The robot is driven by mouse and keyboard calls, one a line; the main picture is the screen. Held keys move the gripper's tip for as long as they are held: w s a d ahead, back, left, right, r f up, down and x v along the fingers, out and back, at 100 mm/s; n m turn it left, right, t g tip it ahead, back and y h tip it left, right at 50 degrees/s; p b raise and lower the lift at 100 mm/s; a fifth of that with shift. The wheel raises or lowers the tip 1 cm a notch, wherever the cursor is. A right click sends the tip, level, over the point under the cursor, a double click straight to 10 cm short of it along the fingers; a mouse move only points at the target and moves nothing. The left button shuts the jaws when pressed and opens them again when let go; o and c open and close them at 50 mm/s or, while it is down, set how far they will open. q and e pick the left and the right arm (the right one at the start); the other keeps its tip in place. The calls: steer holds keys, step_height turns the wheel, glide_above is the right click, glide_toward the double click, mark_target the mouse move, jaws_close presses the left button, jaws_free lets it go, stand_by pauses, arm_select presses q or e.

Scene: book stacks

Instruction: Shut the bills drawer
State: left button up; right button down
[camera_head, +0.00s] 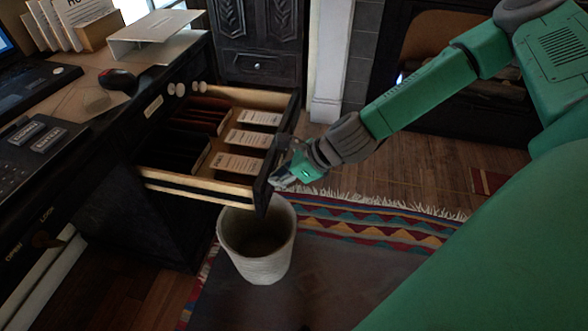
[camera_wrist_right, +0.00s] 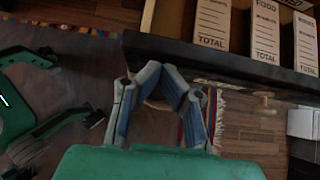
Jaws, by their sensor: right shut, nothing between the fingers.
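The bills drawer (camera_head: 205,187) is pulled well out of the dark desk in the head view. It holds dark folders at the left and rows of paper slips (camera_head: 238,163) at the right. My right gripper (camera_head: 279,177) is at the outer side of the drawer's dark front panel, near its near corner. In the right wrist view, its fingers (camera_wrist_right: 160,72) are shut and empty, with the tips close to the dark drawer front (camera_wrist_right: 225,63). I cannot tell whether they touch it.
A pale wastebasket (camera_head: 257,262) stands on the patterned rug (camera_head: 375,228) below the drawer's near corner. The desk top carries a mouse (camera_head: 117,79), a laptop and a paper tray (camera_head: 150,38). A dark carved cabinet (camera_head: 257,66) stands behind the drawer.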

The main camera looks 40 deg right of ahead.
steer(key=shift+w+a, duration=0.15)
steer(key=shift+w, duration=0.15)
arm_select(q)
steer(key=shift+d, duration=0.15)
